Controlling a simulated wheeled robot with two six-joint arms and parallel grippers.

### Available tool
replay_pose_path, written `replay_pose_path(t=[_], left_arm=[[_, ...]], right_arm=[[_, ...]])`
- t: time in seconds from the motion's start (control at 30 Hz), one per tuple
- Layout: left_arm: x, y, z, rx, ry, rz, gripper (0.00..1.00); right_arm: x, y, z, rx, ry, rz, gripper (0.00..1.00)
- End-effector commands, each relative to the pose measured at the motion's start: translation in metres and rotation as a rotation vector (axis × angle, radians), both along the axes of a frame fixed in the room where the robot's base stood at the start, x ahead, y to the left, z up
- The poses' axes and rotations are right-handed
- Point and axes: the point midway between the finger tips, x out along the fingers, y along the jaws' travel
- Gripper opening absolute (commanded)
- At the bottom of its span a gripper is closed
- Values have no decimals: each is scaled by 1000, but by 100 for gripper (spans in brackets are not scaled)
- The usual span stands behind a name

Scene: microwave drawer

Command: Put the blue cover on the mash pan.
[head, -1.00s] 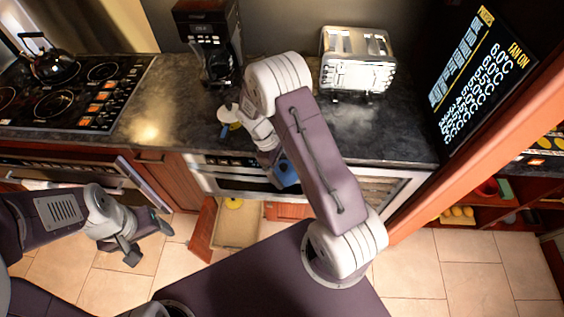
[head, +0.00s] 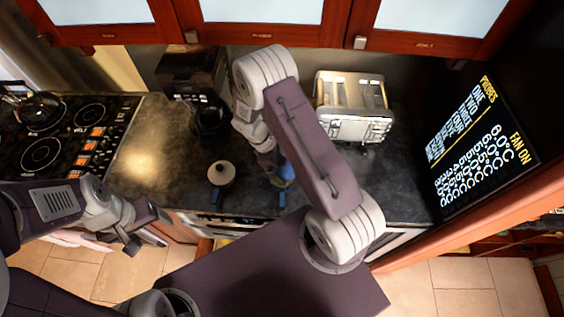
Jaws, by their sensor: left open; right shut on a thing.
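A small pan with pale, whitish contents (head: 221,173) sits on the dark counter, a blue handle pointing toward the front edge. I take it to be the mash pan. My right gripper (head: 276,172) is to the right of it, shut on the blue cover (head: 285,173), apart from the pan. My arm hides part of the cover and the fingertips. Another bit of blue shows just below the cover; I cannot tell what it belongs to. My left gripper (head: 147,231) is open and empty, in front of the counter's edge at the left.
A stove with a kettle (head: 38,110) is at the left. A coffee maker (head: 205,115) and a toaster (head: 352,105) stand at the back. A dark display panel (head: 475,150) is at the right. Wall cabinets (head: 262,12) hang above. Counter left of the pan is clear.

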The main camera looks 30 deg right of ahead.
Motion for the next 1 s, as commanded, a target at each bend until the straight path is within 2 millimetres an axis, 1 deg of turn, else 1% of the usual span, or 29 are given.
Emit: replay_pose_path(t=[0.4,0.5,0.6,1.0], left_arm=[[1,0,-40,0,-1,0,72],[1,0,-46,0,-1,0,72],[1,0,-48,0,-1,0,72],[1,0,-46,0,-1,0,72]], right_arm=[[1,-1,-47,1,-1,-1,55],[1,-1,-55,0,-2,-1,55],[1,-1,-58,-1,-1,-1,55],[1,-1,-56,0,0,-1,55]])
